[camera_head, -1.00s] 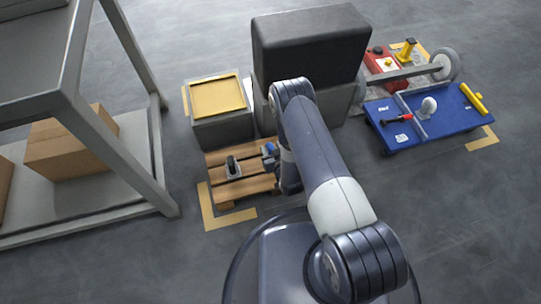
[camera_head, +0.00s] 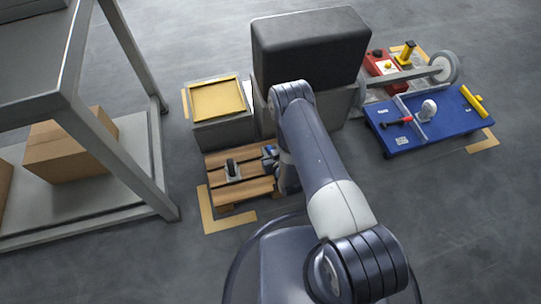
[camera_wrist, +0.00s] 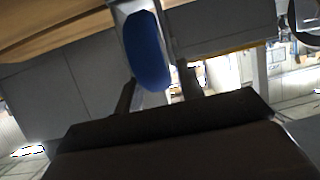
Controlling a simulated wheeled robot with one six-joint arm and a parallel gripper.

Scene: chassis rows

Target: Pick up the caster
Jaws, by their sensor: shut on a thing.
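A caster with a blue wheel and a pale grey bracket (camera_wrist: 150,45) is between the two dark fingers of my gripper (camera_wrist: 158,88) in the wrist view. My gripper is shut on it. In the head view the blue caster (camera_head: 269,151) shows only as a small patch beside my gripper (camera_head: 276,160), at the right side of the wooden pallet; my arm hides part of it. A second caster with a black wheel (camera_head: 232,170) stands on the pallet to the left. A pale grey caster (camera_head: 428,109) sits on the blue platform at right.
The wooden pallet (camera_head: 230,192) lies beside a grey box with a yellow top (camera_head: 218,99). A large dark block (camera_head: 311,48) stands behind my arm. The blue platform (camera_head: 450,122) is at right. Floor between is clear.

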